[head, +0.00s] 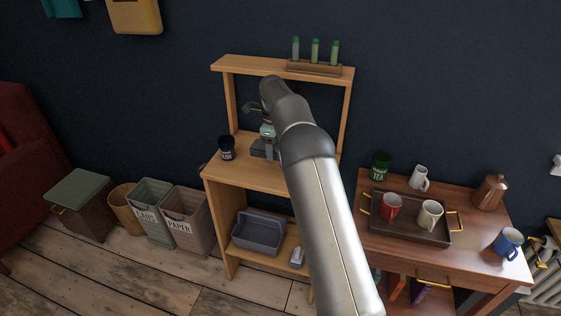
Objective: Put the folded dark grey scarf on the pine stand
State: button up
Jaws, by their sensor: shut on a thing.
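The pine stand (250,176) is a light wooden unit with a top shelf, a middle surface and a low shelf, against the dark wall. My arm reaches up from the bottom right across the stand's right side, and its far end is in front of the upper opening. I cannot make out a folded dark grey scarf.
A dark jar (226,148) stands on the middle surface's left, with clear wood in front. A rack with green-topped tubes (315,68) is on the top shelf, a grey bin (258,232) on the low shelf. A table (480,262) with a mug tray (380,229) stands right.

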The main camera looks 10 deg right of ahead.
aim_at(273, 174)
notch_tip(273, 174, down, 8)
jog(key=shift+a+f+p, duration=0.15)
jog(key=shift+p, duration=0.15)
jog(key=shift+f, duration=0.1)
jog(key=shift+f, duration=0.15)
jog(key=o, duration=1.1)
